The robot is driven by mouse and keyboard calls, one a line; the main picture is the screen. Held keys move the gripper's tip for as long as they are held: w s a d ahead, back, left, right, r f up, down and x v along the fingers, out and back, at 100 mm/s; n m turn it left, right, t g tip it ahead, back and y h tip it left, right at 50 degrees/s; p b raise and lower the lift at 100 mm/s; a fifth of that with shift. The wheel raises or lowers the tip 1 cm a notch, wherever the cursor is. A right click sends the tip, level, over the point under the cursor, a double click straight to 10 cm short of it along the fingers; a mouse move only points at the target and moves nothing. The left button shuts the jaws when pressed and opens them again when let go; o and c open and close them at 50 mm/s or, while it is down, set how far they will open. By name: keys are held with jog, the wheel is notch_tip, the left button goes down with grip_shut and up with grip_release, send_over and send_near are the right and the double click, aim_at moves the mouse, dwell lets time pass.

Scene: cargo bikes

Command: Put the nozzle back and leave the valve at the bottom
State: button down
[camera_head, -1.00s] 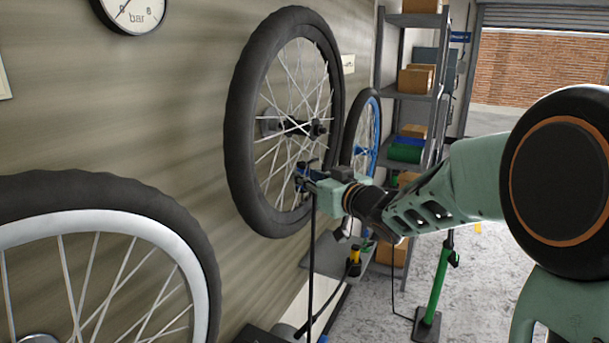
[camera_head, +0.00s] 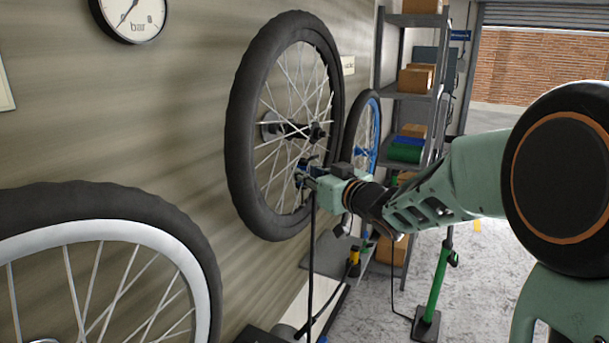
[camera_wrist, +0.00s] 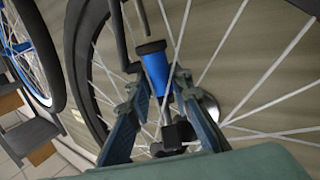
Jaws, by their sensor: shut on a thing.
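My gripper (camera_head: 304,172) is shut on a blue nozzle with a black end (camera_wrist: 156,72), which lies between its fingers in the wrist view. In the head view the gripper is in front of the lower right part of the middle wheel (camera_head: 240,150), overlapping its spokes. A black hose (camera_head: 311,250) hangs down from the gripper. The wheel's spokes and tyre (camera_wrist: 82,45) are behind the nozzle in the wrist view. I cannot make out the valve or whether the nozzle touches the wheel.
A white-rimmed wheel (camera_head: 200,240) is at the near left, and a blue-rimmed wheel (camera_head: 372,140) stands farther back. A green pump (camera_head: 436,280) stands on the floor at the right. A shelf unit (camera_head: 400,100) with boxes is behind. A gauge (camera_head: 128,16) hangs on the wall.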

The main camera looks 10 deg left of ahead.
jog(key=shift+r, duration=0.3)
jog(key=f+p+v, duration=0.1)
jog(key=p+v, duration=0.1)
jog(key=v, duration=1)
jog(key=shift+f, duration=0.15)
dwell(0.5)
